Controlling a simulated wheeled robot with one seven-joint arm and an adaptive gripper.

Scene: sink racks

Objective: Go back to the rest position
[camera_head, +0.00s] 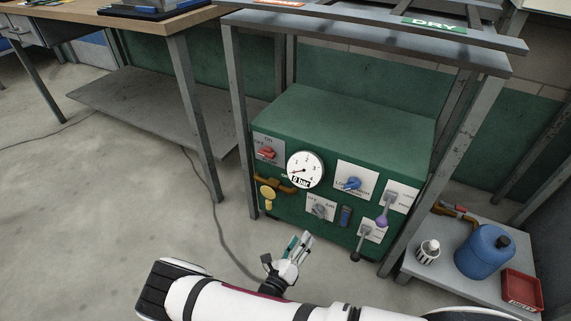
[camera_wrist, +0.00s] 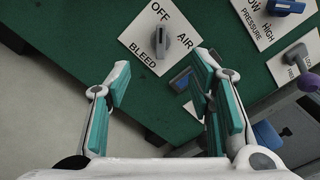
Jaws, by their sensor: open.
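My gripper (camera_head: 298,246) is in front of the lower part of a green control box (camera_head: 350,118) in the head view. In the wrist view my gripper (camera_wrist: 162,88) has its two teal-padded fingers spread, with nothing between them. Beyond the fingertips is a grey knob (camera_wrist: 159,42) on a white plate marked OFF, AIR and BLEED. The fingers appear apart from the panel. My arm comes in from the bottom of the head view.
The box carries a gauge (camera_head: 305,169) reading near 0 bar, a red switch (camera_head: 266,153), a blue knob (camera_head: 350,184), a yellow knob (camera_head: 267,193) and a purple-handled lever (camera_head: 383,215). A blue jug (camera_head: 482,254) and red tray (camera_head: 522,289) sit right. Open floor lies left.

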